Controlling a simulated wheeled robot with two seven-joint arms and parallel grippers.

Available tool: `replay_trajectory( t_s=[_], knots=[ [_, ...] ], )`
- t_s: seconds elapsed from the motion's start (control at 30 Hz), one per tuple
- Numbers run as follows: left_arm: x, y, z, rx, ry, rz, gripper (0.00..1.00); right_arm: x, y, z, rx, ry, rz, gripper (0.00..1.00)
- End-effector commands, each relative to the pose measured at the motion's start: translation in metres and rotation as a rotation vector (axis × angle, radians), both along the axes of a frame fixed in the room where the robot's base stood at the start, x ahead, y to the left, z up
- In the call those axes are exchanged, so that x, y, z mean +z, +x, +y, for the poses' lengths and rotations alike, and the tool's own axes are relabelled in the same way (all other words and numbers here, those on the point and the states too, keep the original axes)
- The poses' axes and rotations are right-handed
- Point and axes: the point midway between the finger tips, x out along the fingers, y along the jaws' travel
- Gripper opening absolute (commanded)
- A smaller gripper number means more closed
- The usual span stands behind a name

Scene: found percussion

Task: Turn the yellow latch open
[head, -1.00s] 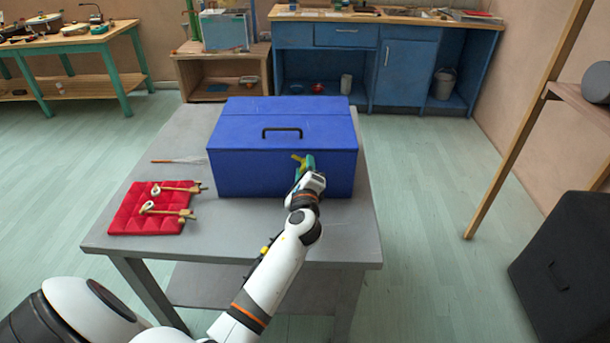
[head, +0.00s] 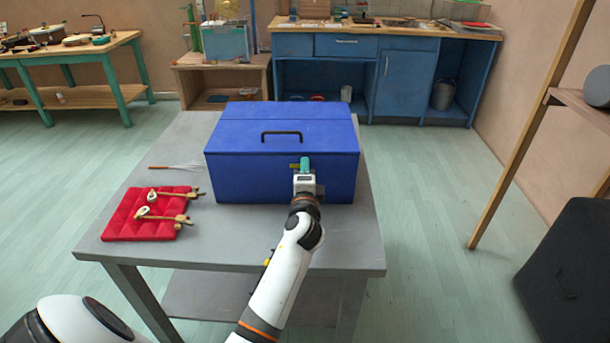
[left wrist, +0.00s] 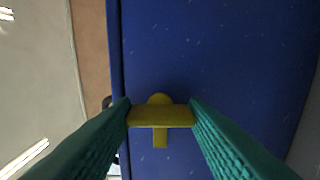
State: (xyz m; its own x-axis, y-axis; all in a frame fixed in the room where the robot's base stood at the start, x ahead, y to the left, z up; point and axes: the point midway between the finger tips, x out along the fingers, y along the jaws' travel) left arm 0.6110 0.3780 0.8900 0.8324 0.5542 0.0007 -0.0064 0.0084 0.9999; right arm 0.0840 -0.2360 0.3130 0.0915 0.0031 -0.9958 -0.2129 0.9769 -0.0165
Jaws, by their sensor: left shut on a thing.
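The blue box (head: 240,175) stands on the grey table with its lid down and a black handle (head: 281,134) on top. The yellow latch (head: 294,166) is on its front face, mostly hidden by my gripper in the head view. My left gripper (head: 305,165) is at the front of the box, shut on the latch. In the left wrist view, the latch (left wrist: 160,117) shows as a yellow bar between the two teal fingers, with a round part and a short stem against the blue face. My right gripper is not in view.
On the grey table (head: 235,235), a red quilted pad (head: 125,222) with two wooden-handled items lies left of the box, near a thin whisk-like item (head: 175,167). A black case (head: 570,265) stands on the floor at right.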

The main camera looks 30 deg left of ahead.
Motion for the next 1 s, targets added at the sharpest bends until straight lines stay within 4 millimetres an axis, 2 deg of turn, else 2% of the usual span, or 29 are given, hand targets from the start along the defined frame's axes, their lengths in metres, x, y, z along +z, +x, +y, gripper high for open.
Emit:
replay_trajectory(
  t_s=[0.37,0.4,0.5,0.83,1.0],
  knots=[
    [-0.002,0.0,0.0,0.0,-0.008,-0.001,0.17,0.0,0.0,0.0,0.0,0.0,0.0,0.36],
    [-0.002,0.0,0.0,0.0,-0.008,-0.001,0.45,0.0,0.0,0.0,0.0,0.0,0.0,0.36],
    [-0.001,0.0,0.0,0.0,-0.007,-0.001,0.61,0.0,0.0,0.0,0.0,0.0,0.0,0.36],
    [-0.001,-0.002,-0.002,0.0,-0.005,-0.002,0.62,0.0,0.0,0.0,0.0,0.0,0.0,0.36],
    [-0.002,-0.02,-0.013,-0.001,-0.006,0.0,0.62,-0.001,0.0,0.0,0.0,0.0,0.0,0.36]
  ],
)
